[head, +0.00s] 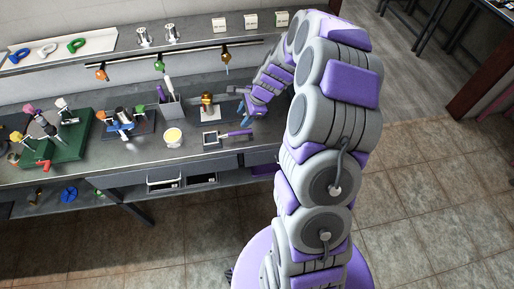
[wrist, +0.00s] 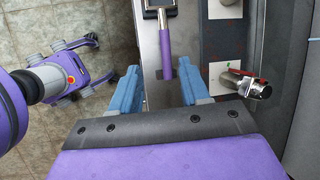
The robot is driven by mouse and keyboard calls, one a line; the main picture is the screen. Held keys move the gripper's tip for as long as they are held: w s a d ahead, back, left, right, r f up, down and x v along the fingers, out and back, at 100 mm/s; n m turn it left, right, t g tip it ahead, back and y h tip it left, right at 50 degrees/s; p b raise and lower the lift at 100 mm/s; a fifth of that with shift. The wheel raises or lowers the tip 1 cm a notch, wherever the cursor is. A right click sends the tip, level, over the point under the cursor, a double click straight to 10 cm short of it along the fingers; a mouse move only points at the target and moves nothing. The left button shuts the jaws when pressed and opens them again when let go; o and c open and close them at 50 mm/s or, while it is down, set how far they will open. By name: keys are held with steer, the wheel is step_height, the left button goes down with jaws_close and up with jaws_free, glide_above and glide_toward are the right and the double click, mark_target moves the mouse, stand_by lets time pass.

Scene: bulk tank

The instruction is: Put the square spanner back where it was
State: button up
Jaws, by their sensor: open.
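A tool with a square grey head and a purple handle, which looks like the square spanner (head: 239,134), lies on the bench near its front edge in the head view. In the wrist view its purple handle (wrist: 165,38) runs from the top towards the space between my fingers. My gripper (head: 243,108) is over the right part of the bench. In the wrist view my gripper (wrist: 163,84) has its two blue fingers wide apart, with nothing held between them.
A brass fitting on a dark board (head: 207,102) stands behind the spanner. A metal fitting (wrist: 254,87) is right of my fingers in the wrist view.

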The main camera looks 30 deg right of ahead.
steer(key=s+a+r+n+g, duration=0.3)
steer(key=s+a+r+n, duration=0.9)
steer(key=s, duration=0.3)
steer(key=s+r+n+g+h, duration=0.1)
steer(key=s+n, duration=0.3)
steer(key=s, duration=0.7)
steer(key=s+r+n+g+h, duration=0.1)
steer(key=s+r+n, duration=0.3)
steer(key=s, duration=0.7)
steer(key=shift+h, duration=0.9)
steer(key=shift+w, duration=0.1)
